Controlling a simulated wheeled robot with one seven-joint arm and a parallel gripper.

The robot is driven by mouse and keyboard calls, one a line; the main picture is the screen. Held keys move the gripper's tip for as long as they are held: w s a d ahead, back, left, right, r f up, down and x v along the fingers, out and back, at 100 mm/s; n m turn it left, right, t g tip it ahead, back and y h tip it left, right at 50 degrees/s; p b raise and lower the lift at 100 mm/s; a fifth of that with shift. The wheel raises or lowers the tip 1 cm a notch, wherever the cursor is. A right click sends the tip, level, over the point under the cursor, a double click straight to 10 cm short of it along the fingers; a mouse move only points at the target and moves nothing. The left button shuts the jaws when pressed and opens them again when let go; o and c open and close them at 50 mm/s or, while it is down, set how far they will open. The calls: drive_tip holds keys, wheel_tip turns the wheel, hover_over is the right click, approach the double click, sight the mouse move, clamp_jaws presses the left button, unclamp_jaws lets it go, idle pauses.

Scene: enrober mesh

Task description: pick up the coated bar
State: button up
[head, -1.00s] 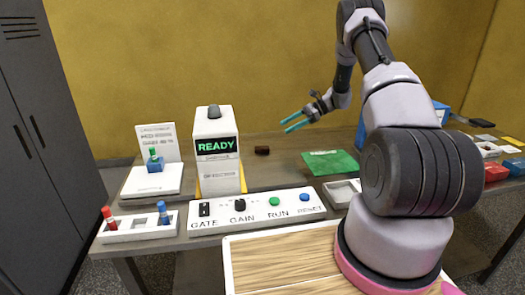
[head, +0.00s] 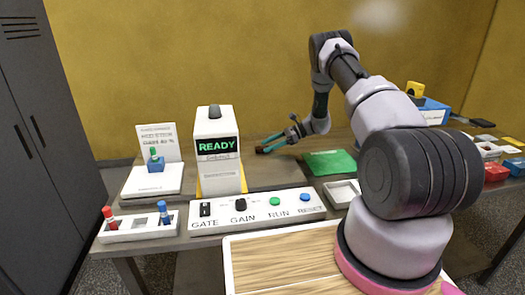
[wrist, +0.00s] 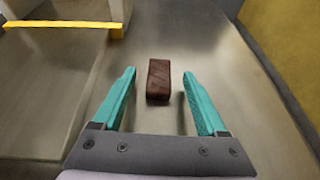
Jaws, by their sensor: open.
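The coated bar (wrist: 158,80) is a small dark brown block lying on the grey metal table. In the wrist view it sits ahead of and between my two teal fingertips, with bare metal visible on both sides. My gripper (wrist: 157,85) is open and empty, its fingers straddling the line of the bar. In the head view my gripper (head: 268,144) is low over the table behind the green mat, and the bar (head: 260,150) is partly hidden by the fingers. I cannot tell exactly how high the fingertips are above the table.
The white machine with the READY screen (head: 215,180) stands left of the bar. A control panel (head: 258,210) lies in front. A green mat (head: 330,162) lies right of the bar. A yellow strip (wrist: 62,25) shows at upper left in the wrist view.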

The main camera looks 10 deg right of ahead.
drive_tip(key=shift+a+f, duration=0.25)
drive_tip(key=shift+a, duration=0.35)
drive_tip(key=c, duration=1.1)
